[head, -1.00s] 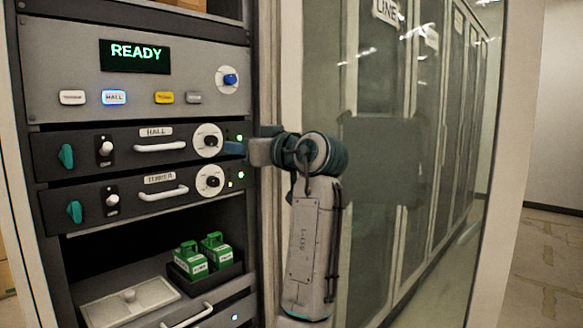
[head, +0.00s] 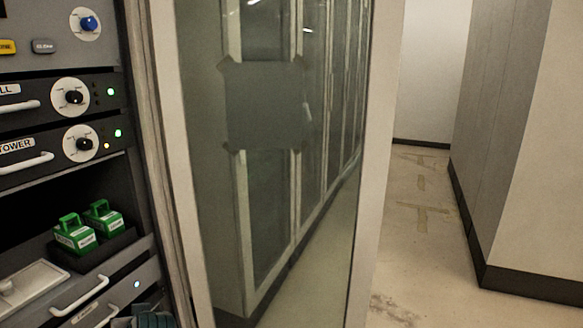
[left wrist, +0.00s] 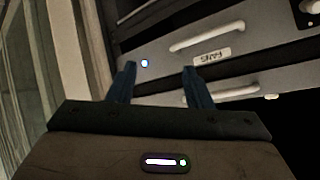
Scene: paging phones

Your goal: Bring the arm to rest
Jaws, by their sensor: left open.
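My left gripper (left wrist: 158,84) shows in the left wrist view with its two blue fingers apart and nothing between them. It faces a grey drawer front with a white handle (left wrist: 207,37) and a label, and a small blue light. In the head view only a dark bit of my arm shows at the bottom edge, below the lower drawer handle (head: 80,294); the fingers are not clear there. My right gripper is in neither view.
The rack at left holds the TOWER unit (head: 60,150) and two green boxes (head: 88,228) on a shelf. A glass door (head: 270,160) stands beside it. Bare floor (head: 425,240) lies at right, before a grey wall block (head: 520,130).

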